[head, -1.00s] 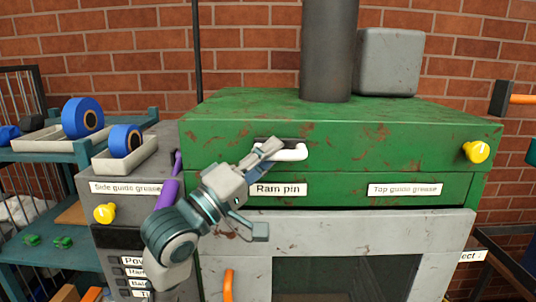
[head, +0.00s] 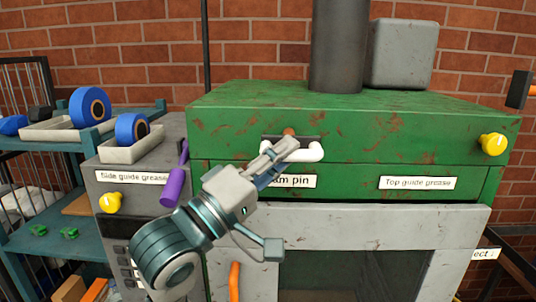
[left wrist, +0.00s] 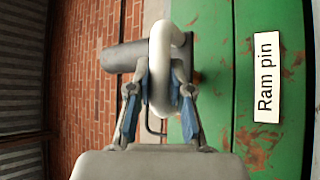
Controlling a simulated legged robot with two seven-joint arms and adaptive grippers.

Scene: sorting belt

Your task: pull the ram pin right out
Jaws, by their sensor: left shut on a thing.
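The ram pin shows as a white bar handle (head: 312,154) on the green front of the press, above the "Ram pin" label (head: 297,181). My left gripper (head: 283,149) is shut on this handle near its left part. In the left wrist view the looped handle (left wrist: 158,45) lies between the two blue-padded fingers of the gripper (left wrist: 160,92). A dark plate (head: 311,140) and a small brownish-orange spot show behind the handle. The handle stands out in front of the plate. How much of the pin is still inside is hidden. My right gripper is not in view.
The green press body (head: 420,120) fills the middle, with a yellow knob (head: 494,145) at its right. A purple handle (head: 175,180) stands by the "Side guide grease" label (head: 132,177). A shelf at the left holds trays with blue rollers (head: 90,107).

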